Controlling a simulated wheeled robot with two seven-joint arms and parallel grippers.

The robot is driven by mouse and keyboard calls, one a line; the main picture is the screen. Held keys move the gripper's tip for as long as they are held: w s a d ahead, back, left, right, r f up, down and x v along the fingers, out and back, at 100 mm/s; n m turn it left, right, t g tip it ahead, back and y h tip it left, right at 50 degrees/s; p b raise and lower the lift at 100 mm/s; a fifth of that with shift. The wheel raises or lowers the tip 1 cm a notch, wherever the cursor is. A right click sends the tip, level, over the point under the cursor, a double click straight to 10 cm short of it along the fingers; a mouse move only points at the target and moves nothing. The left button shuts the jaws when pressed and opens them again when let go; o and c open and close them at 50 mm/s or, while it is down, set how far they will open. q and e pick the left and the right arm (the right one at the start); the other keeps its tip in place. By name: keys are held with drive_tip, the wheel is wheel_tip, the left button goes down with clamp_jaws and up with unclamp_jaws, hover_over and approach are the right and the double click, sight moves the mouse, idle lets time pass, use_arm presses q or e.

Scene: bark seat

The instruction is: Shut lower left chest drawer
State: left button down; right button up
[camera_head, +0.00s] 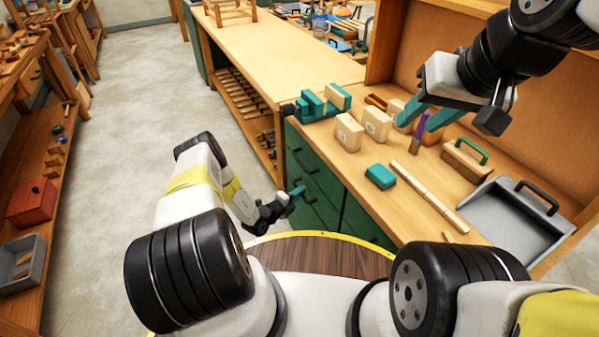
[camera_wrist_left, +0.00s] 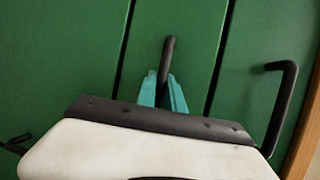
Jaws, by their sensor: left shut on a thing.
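The green chest (camera_head: 330,178) with black handles stands under the workbench top in the head view. My left gripper (camera_head: 298,191) is low at its front. In the left wrist view, my left gripper (camera_wrist_left: 164,92) has its teal fingers closed around a black bar handle (camera_wrist_left: 168,50) on the middle green drawer front (camera_wrist_left: 190,30). Dark gaps separate this front from the panels on both sides. How far the drawer stands out cannot be told.
Wooden blocks (camera_head: 376,123), a teal block (camera_head: 380,176), a teal vise (camera_head: 320,103) and a grey dustpan (camera_head: 510,218) lie on the bench top. Another black handle (camera_wrist_left: 285,95) shows right in the wrist view. The floor (camera_head: 140,110) to the left is clear.

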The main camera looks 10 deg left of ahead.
use_arm(q)
drive_tip(key=shift+d, duration=0.15)
drive_tip(key=c, duration=1.5)
unclamp_jaws()
drive_tip(key=shift+w, duration=0.15)
drive_tip(key=shift+o, duration=0.2)
drive_tip(key=shift+r, duration=0.1)
drive_tip(key=v, duration=0.8)
